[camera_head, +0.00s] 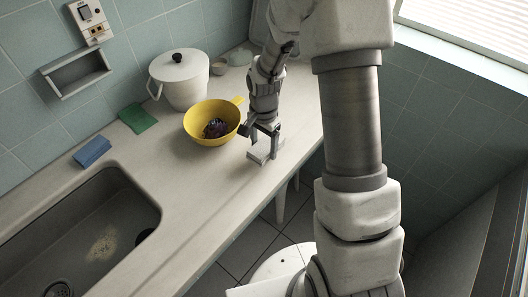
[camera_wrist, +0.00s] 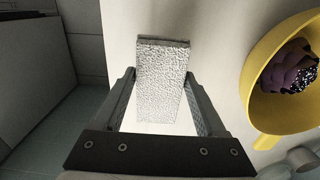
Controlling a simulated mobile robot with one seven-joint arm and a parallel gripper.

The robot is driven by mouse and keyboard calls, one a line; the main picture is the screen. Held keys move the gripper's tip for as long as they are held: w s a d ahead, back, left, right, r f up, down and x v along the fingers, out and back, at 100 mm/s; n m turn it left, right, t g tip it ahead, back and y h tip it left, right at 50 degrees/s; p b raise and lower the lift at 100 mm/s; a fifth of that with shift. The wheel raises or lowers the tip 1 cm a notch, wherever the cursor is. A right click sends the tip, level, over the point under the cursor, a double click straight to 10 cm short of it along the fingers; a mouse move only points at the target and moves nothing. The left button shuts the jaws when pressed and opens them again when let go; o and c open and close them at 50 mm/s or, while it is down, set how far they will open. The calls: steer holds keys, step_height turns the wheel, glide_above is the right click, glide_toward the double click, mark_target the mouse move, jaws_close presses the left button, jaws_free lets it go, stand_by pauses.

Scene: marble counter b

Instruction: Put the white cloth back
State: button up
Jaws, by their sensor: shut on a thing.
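The white cloth (camera_wrist: 161,82) is a small pale rectangular piece with a bumpy texture. It shows clearly between the fingers of my gripper (camera_wrist: 158,78) in the wrist view, and the gripper is shut on it. In the head view my gripper (camera_head: 262,153) points down at the front edge of the counter, just right of the yellow pan.
A yellow pan (camera_head: 194,119) holding something dark purple stands close by on the counter (camera_head: 206,182). A white lidded pot (camera_head: 181,88), green cloth (camera_head: 137,118) and blue sponge (camera_head: 92,152) lie farther left. The sink (camera_head: 75,225) is front left; a grey wall holder (camera_head: 74,75) hangs above.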

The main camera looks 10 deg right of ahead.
mark_target(264, 146)
steer(key=shift+f, duration=1.5)
steer(key=shift+f, duration=0.15)
steer(key=shift+f+b, duration=0.15)
steer(key=shift+b, duration=0.2)
steer(key=o, duration=1.2)
steer(key=shift+o, duration=0.2)
